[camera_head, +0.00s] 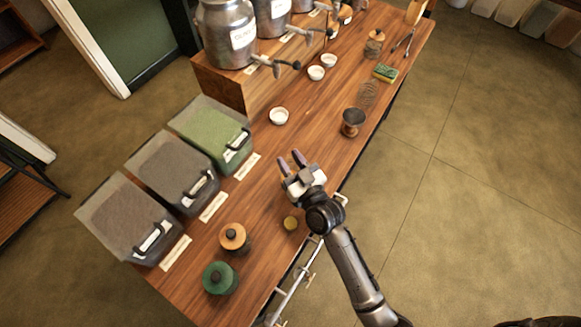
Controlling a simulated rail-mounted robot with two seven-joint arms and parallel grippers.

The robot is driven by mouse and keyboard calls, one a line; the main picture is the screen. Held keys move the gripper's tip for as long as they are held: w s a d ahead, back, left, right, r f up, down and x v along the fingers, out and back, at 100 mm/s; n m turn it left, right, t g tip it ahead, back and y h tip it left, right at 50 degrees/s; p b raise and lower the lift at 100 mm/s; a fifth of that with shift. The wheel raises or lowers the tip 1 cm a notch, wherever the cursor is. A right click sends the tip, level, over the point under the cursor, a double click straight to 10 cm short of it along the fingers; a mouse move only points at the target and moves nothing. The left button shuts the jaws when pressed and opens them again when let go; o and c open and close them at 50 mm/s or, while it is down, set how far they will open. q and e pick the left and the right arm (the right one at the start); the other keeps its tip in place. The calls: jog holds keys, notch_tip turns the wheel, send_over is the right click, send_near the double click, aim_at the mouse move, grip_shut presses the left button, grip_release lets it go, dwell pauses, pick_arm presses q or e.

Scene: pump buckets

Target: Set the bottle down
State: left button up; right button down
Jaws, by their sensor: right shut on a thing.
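My right gripper (291,161) is over the wooden counter, left of its right-hand edge. Its arm comes in from the bottom right. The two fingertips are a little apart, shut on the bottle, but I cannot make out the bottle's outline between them. I cannot tell how high the gripper is above the counter. My left gripper is not in view.
Lidded bins (215,136) line the counter's (262,199) left side. Jars with orange (233,236) and green (219,278) lids stand near the bottom. A dark metal cup (353,122), white bowls (279,116), a sponge (385,73) and metal dispensers (228,34) lie farther up.

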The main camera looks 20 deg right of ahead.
jog(key=shift+f+b, duration=0.45)
jog(key=shift+f, duration=1.7)
jog(key=c, duration=0.8)
grip_release()
jog(key=shift+o, duration=0.2)
jog(key=v, duration=1.2)
